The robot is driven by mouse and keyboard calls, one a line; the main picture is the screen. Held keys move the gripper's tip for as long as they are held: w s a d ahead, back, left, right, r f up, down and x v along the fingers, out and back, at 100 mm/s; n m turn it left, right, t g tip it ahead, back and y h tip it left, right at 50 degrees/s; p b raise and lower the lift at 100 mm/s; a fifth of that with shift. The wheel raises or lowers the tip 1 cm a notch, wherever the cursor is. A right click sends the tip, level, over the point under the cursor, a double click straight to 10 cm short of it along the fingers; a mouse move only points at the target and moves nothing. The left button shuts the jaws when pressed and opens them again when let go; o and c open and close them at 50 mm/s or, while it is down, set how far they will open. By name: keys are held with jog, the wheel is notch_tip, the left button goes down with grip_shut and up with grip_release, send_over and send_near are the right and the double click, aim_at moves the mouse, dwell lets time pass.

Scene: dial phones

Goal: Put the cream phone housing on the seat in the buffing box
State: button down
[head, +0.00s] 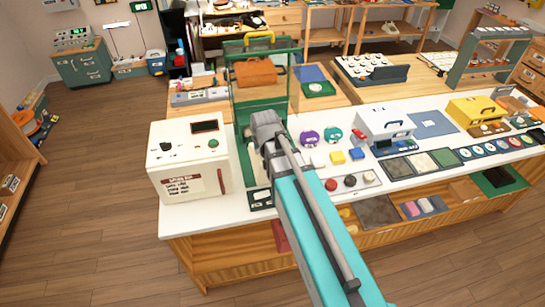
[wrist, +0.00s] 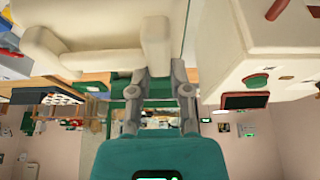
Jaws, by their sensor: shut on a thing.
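My gripper (wrist: 158,75) is shut on a cream piece, the cream phone housing (wrist: 90,50), which fills the upper left of the wrist view. In the head view my gripper (head: 266,135) is at the green-framed clear enclosure (head: 236,110) with a yellow handle on top. This looks like the buffing box. My arm and gripper cover much of its inside. The seat is not clearly visible. I cannot tell whether the housing touches anything there.
A cream machine (head: 188,160) with a small dark display stands close left of the enclosure. To the right on the white counter (head: 360,113) are purple and teal phone parts, coloured blocks, a white case (head: 384,125) and several dials. Wooden floor lies clear at left.

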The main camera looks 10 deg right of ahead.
jog(key=shift+w+d+r, duration=0.1)
jog(key=shift+w+d, duration=0.55)
jog(key=shift+w, duration=0.2)
jog(key=shift+s, duration=0.1)
jog(key=w+f+b, duration=0.1)
jog(key=w, duration=0.2)
jog(key=w+f+b, duration=0.2)
jog(key=w, duration=0.1)
jog(key=w+d+f+b, duration=0.1)
jog(key=w, duration=0.2)
jog(key=shift+w+f, duration=0.25)
jog(key=shift+w, duration=0.05)
jog(key=w+f+b, duration=0.2)
jog(key=f+b, duration=0.1)
jog(key=w+f+b, duration=0.1)
jog(key=b, duration=0.1)
jog(key=shift+w+d+f, duration=0.15)
jog(key=shift+w+f, duration=0.1)
jog(key=shift+f, duration=0.05)
